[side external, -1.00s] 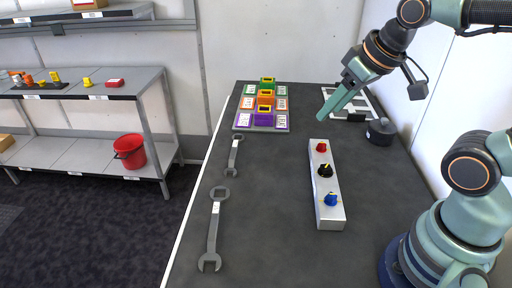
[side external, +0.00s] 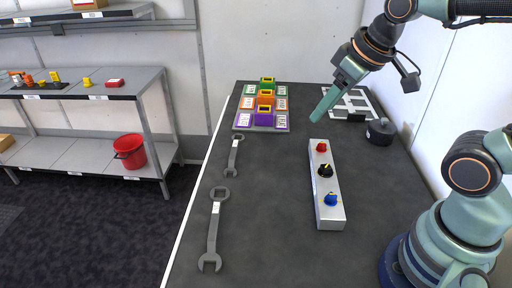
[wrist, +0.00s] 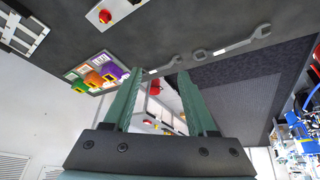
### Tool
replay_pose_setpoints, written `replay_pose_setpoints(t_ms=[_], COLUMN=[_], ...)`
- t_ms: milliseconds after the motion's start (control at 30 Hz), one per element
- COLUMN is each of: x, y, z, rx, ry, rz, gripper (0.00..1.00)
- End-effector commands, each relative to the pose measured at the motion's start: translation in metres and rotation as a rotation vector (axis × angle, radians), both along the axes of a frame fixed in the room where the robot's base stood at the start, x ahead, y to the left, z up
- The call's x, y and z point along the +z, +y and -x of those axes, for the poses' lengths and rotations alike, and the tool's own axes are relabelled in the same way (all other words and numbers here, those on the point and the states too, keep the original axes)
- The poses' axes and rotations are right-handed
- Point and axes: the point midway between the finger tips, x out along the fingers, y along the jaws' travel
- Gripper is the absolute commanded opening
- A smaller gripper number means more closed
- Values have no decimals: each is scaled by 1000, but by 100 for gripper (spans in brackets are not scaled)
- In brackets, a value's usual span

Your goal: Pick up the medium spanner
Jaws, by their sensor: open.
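Two grey open-ended spanners with white labels lie flat along the left side of the dark table. The longer spanner (side external: 213,235) is nearer the camera, and the shorter spanner (side external: 236,155) is farther back. No third spanner shows, and I cannot tell from the labels which is the medium one. In the wrist view the longer spanner (wrist: 236,45) is right of centre, and the shorter spanner (wrist: 163,67) shows near the fingertips. My gripper (side external: 314,118) is open and empty above the table, to the right of both spanners; its two green fingers (wrist: 160,80) are apart in the wrist view.
A silver box with red, black and blue knobs (side external: 329,205) lies right of the spanners. A coloured block rack (side external: 243,124) stands at the back. A dark round object (side external: 380,132) and a white frame (side external: 371,100) are at the back right. The table between spanners and knob box is clear.

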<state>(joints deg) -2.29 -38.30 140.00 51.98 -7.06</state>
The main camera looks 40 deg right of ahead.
Motion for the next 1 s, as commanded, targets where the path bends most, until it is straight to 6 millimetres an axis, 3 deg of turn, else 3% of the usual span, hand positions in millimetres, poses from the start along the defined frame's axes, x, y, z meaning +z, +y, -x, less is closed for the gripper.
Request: replay_pose_setpoints(t_ms=[267,500,800,1000], x=[-11,-41,-99,-121], y=[62,129,212,237], z=[-42,-69,-78,-74], rx=[645,1252,1958,2192], ry=[119,187,223,223], rz=[209,366,496,525], gripper=[57,57,57,57])
